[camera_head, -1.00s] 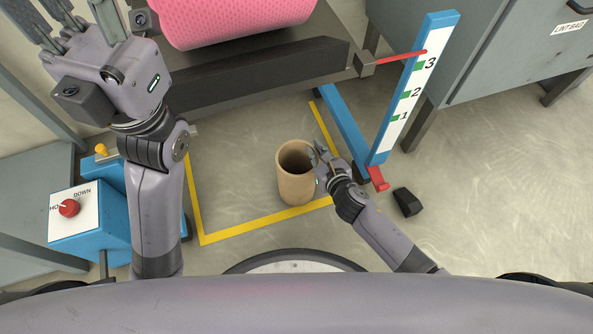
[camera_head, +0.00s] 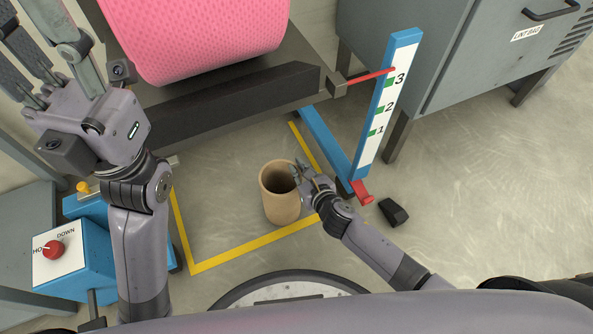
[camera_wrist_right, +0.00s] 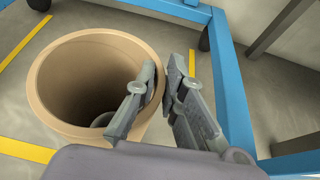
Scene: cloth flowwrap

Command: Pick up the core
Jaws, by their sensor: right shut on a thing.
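The core (camera_head: 281,200) is a hollow tan tube, upright with its open end up, inside the yellow floor marking in the head view. My right gripper (camera_head: 302,175) is shut on the right side of its rim. In the right wrist view, the core (camera_wrist_right: 55,105) fills the left side, and one finger of the right gripper (camera_wrist_right: 163,88) is inside the wall and the other outside. The core's base looks at or close to the floor; I cannot tell if it touches. My left gripper (camera_head: 48,55) is at the upper left, fingers spread, empty.
A pink roll (camera_head: 200,40) sits on a dark machine above the core. A blue post with a numbered scale (camera_head: 385,110) and red pointer stands to the right. A grey cabinet (camera_head: 470,60) is behind it. A blue control box (camera_head: 75,250) is at lower left.

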